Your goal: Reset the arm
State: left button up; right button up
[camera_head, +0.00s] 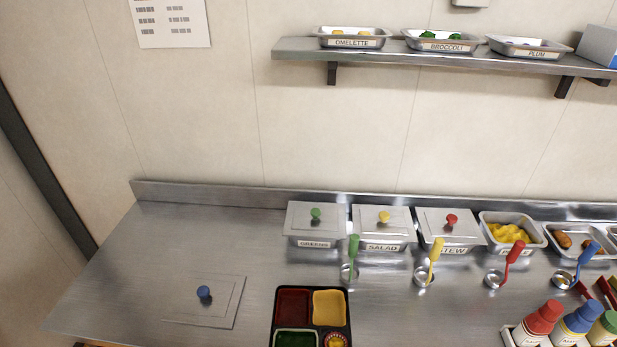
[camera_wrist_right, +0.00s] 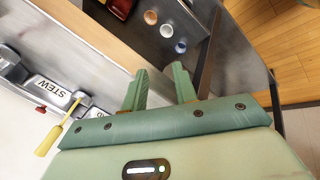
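My right gripper (camera_wrist_right: 161,68) shows only in the right wrist view. Its two green fingers stand apart with nothing between them, so it is open and empty. No gripper or arm shows in the head view, and my left gripper is in neither view. The black bento tray (camera_head: 271,318) lies at the bottom middle of the head view, with red, yellow and green compartments and a small round item at the lower right. Its lower edge is cut off.
Lidded pans for greens (camera_head: 300,222), salad (camera_head: 366,222) and stew (camera_head: 434,224) line the counter's back. Ladles lie before them. The blue-knobbed lid (camera_head: 215,312) lies at left. Bottles (camera_head: 541,318) stand at right. A wall shelf (camera_head: 390,56) holds pans. The left counter (camera_head: 130,262) is clear.

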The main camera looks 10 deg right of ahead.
jog(key=s+a+f+m+g+y+b, duration=0.1)
jog(key=s+f, duration=0.4)
jog(key=f, duration=0.5)
jog(key=s+a+f+g+y+b, duration=0.1)
jog(key=s+f, duration=0.4)
jog(key=f, duration=0.4)
jog(key=s+f+m+g, duration=0.2)
jog(key=s+f, duration=0.6)
jog(key=s, duration=0.5)
jog(key=shift+s+d+f+b, duration=0.2)
jog(key=shift+d+f+b, duration=0.05)
jog(key=shift+d+b, duration=0.15)
